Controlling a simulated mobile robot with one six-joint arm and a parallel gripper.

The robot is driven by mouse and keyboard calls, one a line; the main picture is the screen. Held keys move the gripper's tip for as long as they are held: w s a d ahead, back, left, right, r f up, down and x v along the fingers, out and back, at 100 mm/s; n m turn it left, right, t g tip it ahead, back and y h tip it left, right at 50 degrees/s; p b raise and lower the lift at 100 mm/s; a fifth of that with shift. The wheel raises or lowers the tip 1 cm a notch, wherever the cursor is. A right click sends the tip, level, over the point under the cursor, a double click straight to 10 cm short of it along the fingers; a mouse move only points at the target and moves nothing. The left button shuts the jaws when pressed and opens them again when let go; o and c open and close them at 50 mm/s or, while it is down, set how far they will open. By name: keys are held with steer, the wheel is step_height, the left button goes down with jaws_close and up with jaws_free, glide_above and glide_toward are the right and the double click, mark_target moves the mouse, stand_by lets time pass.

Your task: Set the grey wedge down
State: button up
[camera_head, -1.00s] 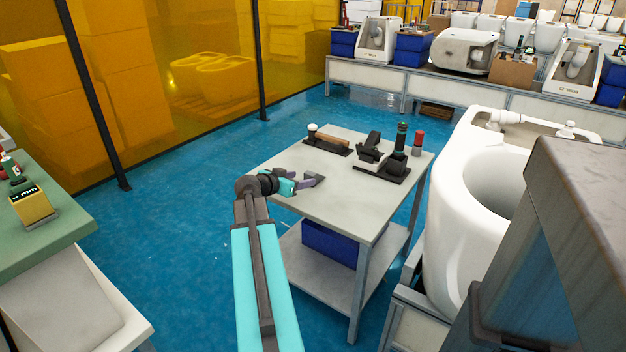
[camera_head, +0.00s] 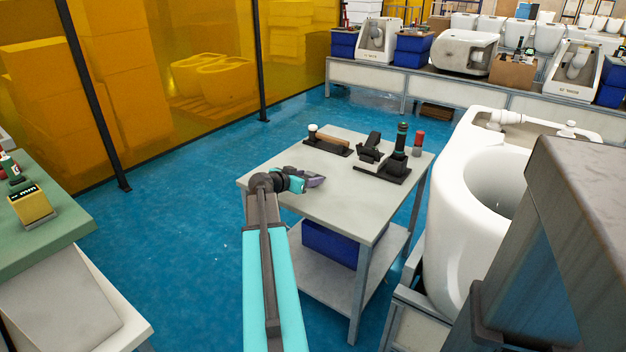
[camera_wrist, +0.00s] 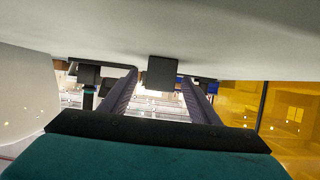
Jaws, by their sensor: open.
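My gripper (camera_head: 318,182) is low over the near left part of the grey worktable (camera_head: 350,205). In the wrist view its two dark purple-grey fingers (camera_wrist: 158,92) stand apart. A dark block (camera_wrist: 161,74) shows between them, with clear gaps on both sides, against the pale table surface. I cannot tell whether this block is the grey wedge or a black tool farther back on the table. No wedge can be made out in the head view, where the fingers hide the spot beside them.
A wooden-handled tool (camera_head: 330,140), a black holder (camera_head: 370,148), a dark upright tool (camera_head: 400,143) and a red-topped bottle (camera_head: 418,140) stand along the table's back. A blue bin (camera_head: 330,243) is on the shelf below. A white toilet (camera_head: 465,220) stands at right. The table's front is clear.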

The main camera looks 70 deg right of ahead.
steer(key=shift+x, duration=1.9)
steer(key=c, duration=1.4)
steer(key=shift+o, duration=0.2)
steer(key=shift+r, duration=0.1)
steer(key=shift+r, duration=0.55)
step_height(320, 180, up, 3)
steer(key=shift+a+f, duration=0.1)
steer(key=shift+f, duration=0.1)
steer(key=s+a, duration=0.1)
steer(key=a, duration=0.3)
steer(key=s+a+p, duration=0.1)
steer(key=s+a, duration=0.1)
steer(key=a, duration=0.2)
steer(key=s+a+r, duration=0.1)
steer(key=s+a, duration=0.1)
steer(key=a, duration=0.2)
steer(key=shift+s+a, duration=0.15)
steer(key=shift+a, duration=0.05)
steer(key=p, duration=0.2)
steer(key=shift+d+r+p, duration=0.15)
steer(key=shift+r+p, duration=0.1)
steer(key=shift+p, duration=0.1)
